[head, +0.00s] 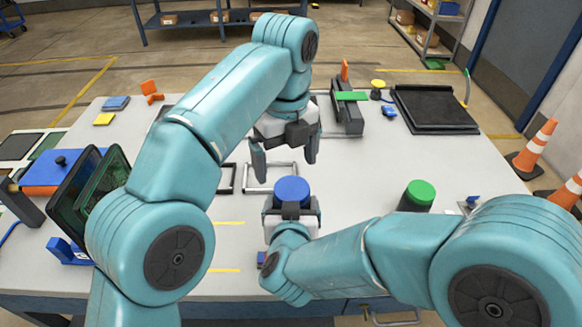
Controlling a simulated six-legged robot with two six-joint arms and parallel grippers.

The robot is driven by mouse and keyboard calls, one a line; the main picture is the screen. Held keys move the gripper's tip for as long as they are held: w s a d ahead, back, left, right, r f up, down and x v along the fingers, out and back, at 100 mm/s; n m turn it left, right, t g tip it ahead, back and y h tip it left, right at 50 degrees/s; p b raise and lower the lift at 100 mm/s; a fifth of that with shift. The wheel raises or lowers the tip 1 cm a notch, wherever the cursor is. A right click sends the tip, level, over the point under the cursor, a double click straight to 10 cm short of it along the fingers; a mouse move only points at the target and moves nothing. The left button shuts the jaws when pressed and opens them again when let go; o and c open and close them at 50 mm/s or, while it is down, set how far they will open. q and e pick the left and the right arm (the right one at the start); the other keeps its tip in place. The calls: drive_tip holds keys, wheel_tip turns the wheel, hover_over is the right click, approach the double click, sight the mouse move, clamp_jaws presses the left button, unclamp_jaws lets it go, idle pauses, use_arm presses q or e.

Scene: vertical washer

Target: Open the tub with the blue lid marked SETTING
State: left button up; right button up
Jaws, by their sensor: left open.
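A tub with a round blue lid (292,189) is near the middle of the table; no SETTING marking is readable. My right gripper (292,209) is right at it, on the near side, and hides most of its body. Whether its jaws touch or hold the tub is not clear. My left gripper (285,160) is open and empty, pointing down beyond the blue lid, with a gap between them. A second tub with a green lid (420,192) stands upright to the right, apart from both grippers.
Rectangular frames (270,177) lie behind the blue lid. A dark device with a green bar (351,96) and a black tray (435,108) are farther back. Green circuit boards in a dark holder (95,190) stand at left. Table space between the tubs is clear.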

sight(292, 188)
use_arm(q)
drive_tip(key=shift+w+d+r+m, duration=0.1)
drive_tip(key=shift+d+r+m, duration=0.1)
drive_tip(key=shift+r+m, duration=0.55)
drive_tip(key=shift+w+d, duration=0.15)
drive_tip(key=shift+d, duration=0.1)
drive_tip(key=shift+f, duration=4)
drive_tip(key=shift+d, duration=0.1)
drive_tip(key=c, duration=1.1)
drive_tip(key=shift+n, duration=1.85)
drive_tip(key=o, duration=1.2)
drive_tip(key=shift+c, duration=0.2)
